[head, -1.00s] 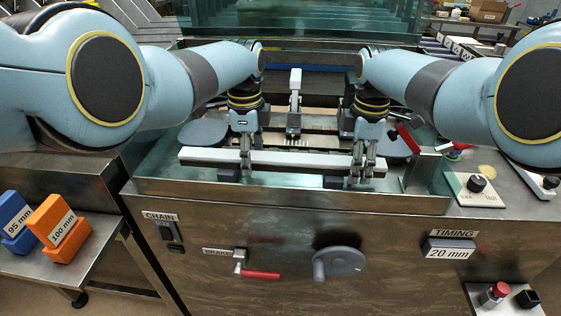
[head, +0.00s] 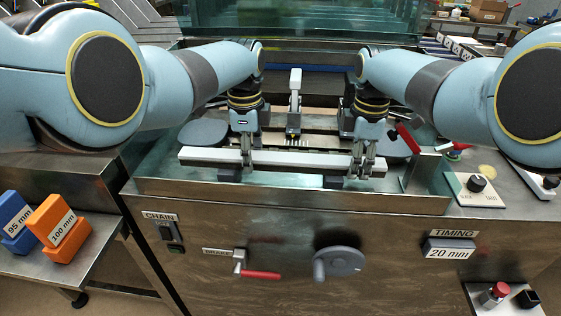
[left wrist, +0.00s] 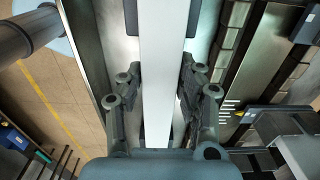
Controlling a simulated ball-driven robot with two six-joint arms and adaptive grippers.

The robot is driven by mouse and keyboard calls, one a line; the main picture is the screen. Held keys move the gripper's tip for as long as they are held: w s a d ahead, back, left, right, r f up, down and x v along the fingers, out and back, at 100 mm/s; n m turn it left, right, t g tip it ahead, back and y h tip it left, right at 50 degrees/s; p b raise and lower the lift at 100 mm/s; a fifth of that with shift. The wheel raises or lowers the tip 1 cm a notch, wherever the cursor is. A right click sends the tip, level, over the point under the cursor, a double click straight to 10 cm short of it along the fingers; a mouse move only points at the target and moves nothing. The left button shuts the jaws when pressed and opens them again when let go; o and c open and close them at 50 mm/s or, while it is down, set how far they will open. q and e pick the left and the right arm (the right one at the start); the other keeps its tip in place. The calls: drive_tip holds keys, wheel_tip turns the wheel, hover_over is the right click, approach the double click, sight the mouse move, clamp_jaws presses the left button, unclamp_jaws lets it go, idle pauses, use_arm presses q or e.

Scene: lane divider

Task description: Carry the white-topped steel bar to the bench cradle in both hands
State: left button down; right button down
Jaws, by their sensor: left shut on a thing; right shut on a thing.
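The white-topped steel bar (head: 300,158) lies level across the front of the steel machine, its long white top facing up. My left gripper (head: 246,165) is shut on it left of its middle, and my right gripper (head: 362,167) is shut on it near its right end. In the left wrist view the bar (left wrist: 167,70) runs between the fingers of my left gripper (left wrist: 160,95). Dark blocks (head: 230,174) show beneath and in front of the bar. I cannot tell whether they belong to the bench cradle or whether the bar touches them.
A glass guard (head: 345,18) stands behind. A grey upright with a pale top (head: 295,88) rises behind the bar's middle. Round grey discs (head: 203,132) flank the bed. A red-handled lever (head: 408,138) is close to my right gripper. Orange (head: 58,227) and blue (head: 18,222) blocks sit at left.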

use_arm(q)
drive_tip(key=shift+r, duration=0.15)
use_arm(e)
drive_tip(key=shift+r, duration=0.15)
